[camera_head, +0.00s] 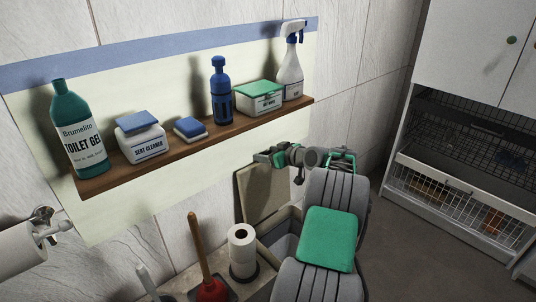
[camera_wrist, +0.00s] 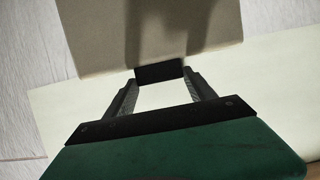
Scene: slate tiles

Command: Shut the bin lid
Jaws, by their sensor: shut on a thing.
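The bin lid (camera_head: 262,192) is a flat beige panel standing open, nearly upright, against the wall behind the bin (camera_head: 284,236). The bin is a pale box, partly hidden behind my arm. My gripper (camera_head: 263,157) is at the upper edge of the lid. In the wrist view the lid (camera_wrist: 150,35) fills the top, and a small dark tab (camera_wrist: 160,74) at its edge sits between my fingertips. My gripper (camera_wrist: 160,78) is shut on this tab.
Above the lid, a wooden shelf (camera_head: 200,148) carries bottles and boxes close to my gripper. A plunger (camera_head: 211,290) and a toilet roll stand (camera_head: 243,251) are left of the bin. A white cabinet (camera_head: 440,190) stands right; floor between is clear.

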